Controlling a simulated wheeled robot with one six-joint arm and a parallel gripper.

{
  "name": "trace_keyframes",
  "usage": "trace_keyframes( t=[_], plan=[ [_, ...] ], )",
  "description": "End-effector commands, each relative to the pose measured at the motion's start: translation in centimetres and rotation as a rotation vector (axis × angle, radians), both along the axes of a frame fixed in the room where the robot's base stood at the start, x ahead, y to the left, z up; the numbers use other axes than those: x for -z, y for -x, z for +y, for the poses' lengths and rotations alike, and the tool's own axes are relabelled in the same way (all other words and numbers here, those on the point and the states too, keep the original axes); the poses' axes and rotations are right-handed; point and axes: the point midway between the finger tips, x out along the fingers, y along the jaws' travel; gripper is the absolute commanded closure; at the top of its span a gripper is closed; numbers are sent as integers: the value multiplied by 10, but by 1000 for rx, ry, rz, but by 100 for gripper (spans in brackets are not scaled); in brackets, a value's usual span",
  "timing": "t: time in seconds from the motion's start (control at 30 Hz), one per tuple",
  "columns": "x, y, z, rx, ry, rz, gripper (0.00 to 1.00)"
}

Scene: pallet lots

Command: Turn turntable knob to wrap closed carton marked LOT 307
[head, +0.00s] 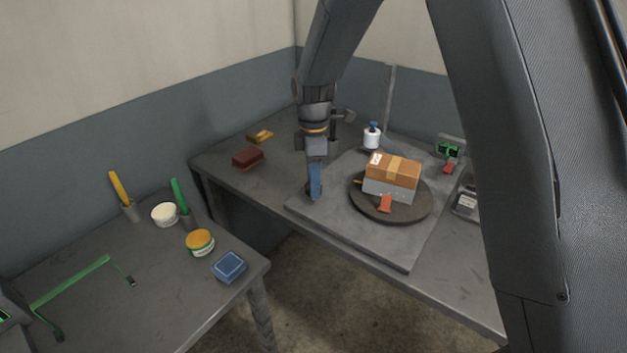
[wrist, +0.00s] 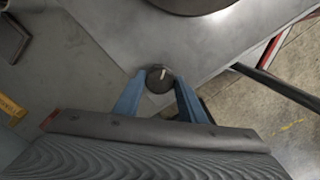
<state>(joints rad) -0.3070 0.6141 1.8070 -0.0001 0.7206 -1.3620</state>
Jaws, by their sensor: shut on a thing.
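The turntable (head: 368,203) is a dark round disc on a grey base plate (head: 345,232). A brown carton (head: 408,170) stands on it, its top shut with a yellowish tape strip. The carton's lower sides look grey, and its small white label is too small to read. My gripper (head: 314,193) points down at the plate's left corner. In the wrist view its blue fingers (wrist: 158,88) are shut on a dark round knob (wrist: 157,82) with a pale pointer line. The turntable's edge (wrist: 195,3) shows at the top there. The fingers hide the knob in the head view.
An orange-red piece (head: 385,203) is at the turntable's front. A white bottle (head: 372,139) stands behind it, and a grey device (head: 466,204) lies at right. A dark red block (head: 248,158) lies left of my gripper. The left table (head: 150,290) holds tubs and a blue box (head: 229,267).

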Motion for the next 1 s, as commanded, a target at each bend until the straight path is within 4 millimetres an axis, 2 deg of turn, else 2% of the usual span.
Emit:
trace_keyframes(
  t=[0.17, 0.2, 0.3, 0.67, 0.77, 1.0],
  plan=[
    [-1, -1, 0, 1, -1, -3, 85],
    [-1, -1, 0, 1, -1, -3, 61],
    [-1, -1, 0, 1, -1, -2, 44],
    [-4, -1, 0, 2, 0, -2, 44],
    [-14, -2, 0, 2, -1, -4, 44],
    [-53, -2, 0, 2, -1, -5, 44]
  ],
)
